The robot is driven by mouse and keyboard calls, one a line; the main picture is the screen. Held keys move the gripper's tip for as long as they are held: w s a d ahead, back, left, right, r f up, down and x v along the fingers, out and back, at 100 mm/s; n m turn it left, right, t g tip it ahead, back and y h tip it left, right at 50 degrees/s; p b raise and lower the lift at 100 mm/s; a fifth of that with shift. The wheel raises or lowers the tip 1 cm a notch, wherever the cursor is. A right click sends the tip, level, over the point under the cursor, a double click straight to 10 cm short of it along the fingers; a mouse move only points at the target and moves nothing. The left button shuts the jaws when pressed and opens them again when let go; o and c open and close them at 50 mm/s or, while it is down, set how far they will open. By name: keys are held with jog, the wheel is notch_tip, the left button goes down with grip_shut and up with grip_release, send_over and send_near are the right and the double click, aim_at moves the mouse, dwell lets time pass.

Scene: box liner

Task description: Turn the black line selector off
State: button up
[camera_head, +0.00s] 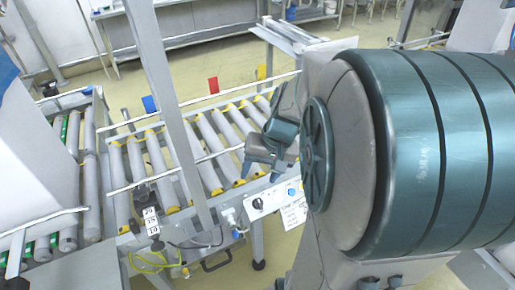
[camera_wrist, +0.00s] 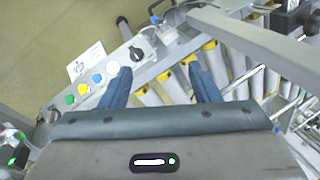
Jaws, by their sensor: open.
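The black line selector (camera_head: 257,204) is a small dark knob on a light grey control panel (camera_head: 272,199) at the side of the roller conveyor. In the wrist view the black selector (camera_wrist: 136,54) sits near the panel's far end, past a row of coloured buttons. The selector lies beyond the left fingertip. Its exact turn position is too small to read.
White, blue, yellow and green buttons (camera_wrist: 90,83) line the panel, beside a paper label (camera_wrist: 86,61). A grey metal post (camera_head: 168,110) stands left of my gripper. Conveyor rollers (camera_head: 205,140) lie behind. Cables (camera_head: 205,240) hang below the frame. Open floor lies in front.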

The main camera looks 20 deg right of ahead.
jog(key=s+a+r+n+h+p, duration=0.1)
jog(key=s+a+r+p, duration=0.1)
jog(key=a+r+p, duration=0.2)
jog(key=shift+s+a+r+n, duration=0.4)
jog(key=shift+a+r, duration=0.25)
jog(key=shift+r, duration=0.65)
jog(key=s+a+r+n+t+h+p, duration=0.1)
jog(key=s+a+r+p, duration=0.3)
jog(key=r+p, duration=0.4)
jog(key=shift+a+r+n+h+p, duration=0.2)
jog(key=shift+r+n+h+p, duration=0.25)
jog(key=shift+r+n, duration=0.35)
jog(key=shift+c, duration=0.3)
